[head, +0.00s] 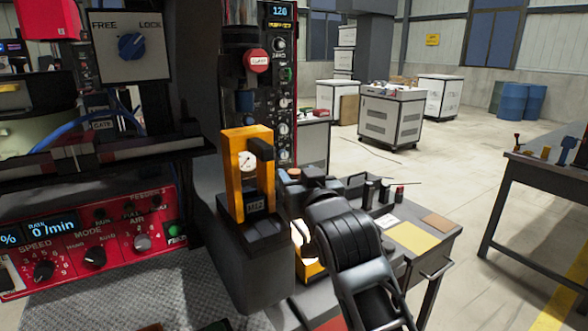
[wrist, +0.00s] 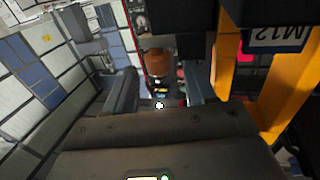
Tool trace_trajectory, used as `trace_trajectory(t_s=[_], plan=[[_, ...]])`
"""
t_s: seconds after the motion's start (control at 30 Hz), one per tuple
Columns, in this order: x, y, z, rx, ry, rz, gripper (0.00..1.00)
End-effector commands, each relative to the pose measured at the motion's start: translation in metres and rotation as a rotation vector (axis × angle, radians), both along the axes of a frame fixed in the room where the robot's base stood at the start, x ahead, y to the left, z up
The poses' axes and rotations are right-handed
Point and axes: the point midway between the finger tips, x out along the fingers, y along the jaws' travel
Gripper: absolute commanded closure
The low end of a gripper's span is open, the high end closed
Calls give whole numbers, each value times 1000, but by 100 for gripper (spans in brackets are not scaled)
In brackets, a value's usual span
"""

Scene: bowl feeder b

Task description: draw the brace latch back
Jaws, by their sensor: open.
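An upright orange frame (head: 233,175) with a round gauge and a black upper piece stands on a dark block, left of my gripper (head: 290,186). The frame also shows close on the right of the wrist view (wrist: 228,65), with an M12 label. My gripper is open in the wrist view (wrist: 160,95), its two dark fingers apart and nothing held. A brown-orange knob (wrist: 160,62) shows beyond the fingertips, roughly in line with the gap. I cannot tell for sure which part is the brace latch; my arm hides part of the area.
A red control panel (head: 90,240) with knobs is at the lower left. A FREE/LOCK dial (head: 131,46) is above it. A small bench (head: 412,238) with parts stands behind my arm on the right. Open floor lies farther right, before a workbench (head: 545,172).

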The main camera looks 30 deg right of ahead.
Motion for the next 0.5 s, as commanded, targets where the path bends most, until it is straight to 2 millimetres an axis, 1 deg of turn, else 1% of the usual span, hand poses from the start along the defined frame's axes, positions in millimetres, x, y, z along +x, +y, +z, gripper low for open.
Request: trace_trajectory(t_s=[0.03, 0.1, 0.2, 0.3, 0.5], plan=[[7, -2, 1, 0, 1, -1, 45], [15, -4, 1, 1, 1, 0, 45], [23, -6, 1, 1, 1, 0, 45], [27, -7, 0, 1, 0, 0, 45], [28, -7, 0, 0, 0, 1, 45]])
